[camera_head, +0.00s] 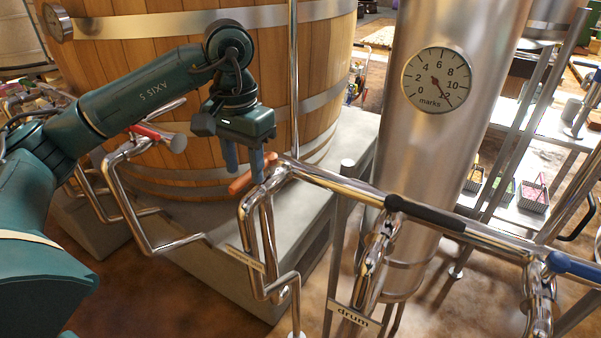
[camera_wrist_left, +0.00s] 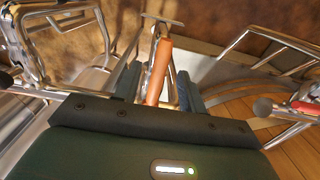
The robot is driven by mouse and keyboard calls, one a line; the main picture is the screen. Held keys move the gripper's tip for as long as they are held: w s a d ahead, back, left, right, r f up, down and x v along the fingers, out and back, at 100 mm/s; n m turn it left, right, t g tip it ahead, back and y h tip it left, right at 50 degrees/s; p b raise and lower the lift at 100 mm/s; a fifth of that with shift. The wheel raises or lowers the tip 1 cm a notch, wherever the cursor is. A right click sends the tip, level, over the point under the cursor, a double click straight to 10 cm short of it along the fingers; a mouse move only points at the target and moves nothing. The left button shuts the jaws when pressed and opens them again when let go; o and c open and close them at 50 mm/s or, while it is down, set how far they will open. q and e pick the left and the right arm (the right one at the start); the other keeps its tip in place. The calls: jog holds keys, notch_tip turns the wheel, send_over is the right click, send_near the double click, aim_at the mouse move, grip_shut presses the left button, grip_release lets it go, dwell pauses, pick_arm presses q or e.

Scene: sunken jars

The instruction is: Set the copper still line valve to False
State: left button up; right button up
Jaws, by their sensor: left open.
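An orange valve handle (camera_head: 240,184) sticks out to the left from the chrome pipework in the head view. A small tag (camera_head: 245,259) hangs on the pipes below it; its words are too small to read, so I cannot confirm which line it names. My left gripper (camera_head: 245,174) is open and points down at the orange handle. In the left wrist view the orange handle (camera_wrist_left: 159,72) lies between the two fingers of the left gripper (camera_wrist_left: 158,85), with no clear grip on it. My right gripper is not in view.
A black handle (camera_head: 425,213) has a tag reading "drum" (camera_head: 353,314) below it. A blue handle (camera_head: 574,266) is at far right, a red handle (camera_head: 146,132) at left. A wooden vat (camera_head: 310,90) and a steel column with a marks gauge (camera_head: 436,79) stand behind the pipes.

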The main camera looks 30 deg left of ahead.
pick_arm(q)
jog(key=shift+f, duration=0.25)
jog(key=shift+f+b, duration=0.45)
jog(key=shift+f, duration=0.35)
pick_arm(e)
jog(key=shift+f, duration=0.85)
pick_arm(q)
jog(key=shift+c, duration=0.3)
